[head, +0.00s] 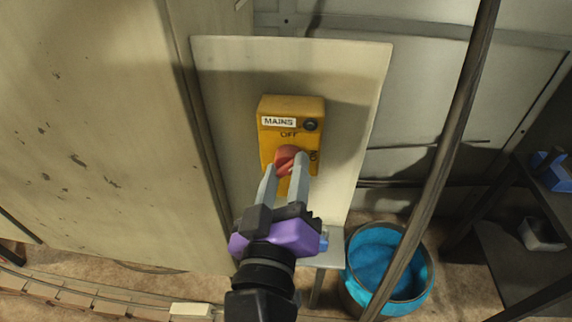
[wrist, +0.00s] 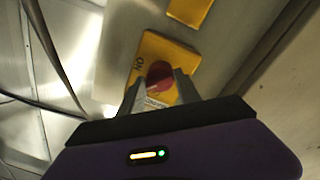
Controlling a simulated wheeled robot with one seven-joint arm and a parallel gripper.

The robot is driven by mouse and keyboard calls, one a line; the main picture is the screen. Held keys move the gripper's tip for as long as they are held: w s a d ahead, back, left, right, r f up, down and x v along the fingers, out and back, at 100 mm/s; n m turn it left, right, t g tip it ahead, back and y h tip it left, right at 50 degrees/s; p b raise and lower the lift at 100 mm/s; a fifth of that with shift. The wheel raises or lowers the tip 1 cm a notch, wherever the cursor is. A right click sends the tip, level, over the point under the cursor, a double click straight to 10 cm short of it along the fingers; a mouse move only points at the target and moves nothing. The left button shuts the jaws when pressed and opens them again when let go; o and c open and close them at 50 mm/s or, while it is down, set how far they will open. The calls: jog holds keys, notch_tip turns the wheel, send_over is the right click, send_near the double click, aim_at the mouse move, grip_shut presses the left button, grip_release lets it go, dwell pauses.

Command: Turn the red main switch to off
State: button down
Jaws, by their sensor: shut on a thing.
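The red main switch (head: 287,158) is a round knob on the front of a yellow box (head: 268,148) marked "MAINS", with "OFF" printed above the knob. A small dark round part (head: 311,125) sits at the box's upper right. My gripper (head: 286,172) is shut on the red knob, one finger on each side. The wrist view also shows the red knob (wrist: 159,75) between my fingertips, with "ON" readable on the yellow face to its left. The fingers hide part of the knob and the lower box, so I cannot tell its exact angle.
The box is fixed to a pale panel (head: 225,75) beside a large pale cabinet wall (head: 95,120). A dark slanted pole (head: 445,150) stands to the right. A blue bucket (head: 421,290) is on the floor, with a dark shelf (head: 500,255) at the far right.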

jog(key=n+p, duration=0.3)
jog(key=n, duration=0.3)
jog(key=shift+s+a+n+y+p, duration=0.1)
jog(key=shift+a+n+y+p, duration=0.05)
jog(key=shift+n+y+p, duration=0.15)
jog(key=shift+f+n+p, duration=0.1)
jog(key=shift+n+p, duration=0.6)
jog(key=shift+n, duration=0.5)
jog(key=shift+f, duration=0.1)
jog(key=c, duration=1)
grip_release()
jog(key=shift+o, duration=0.5)
jog(key=s+b, duration=0.2)
jog(key=s, duration=0.5)
jog(key=shift+s+f, duration=0.2)
jog(key=shift+s, duration=0.15)
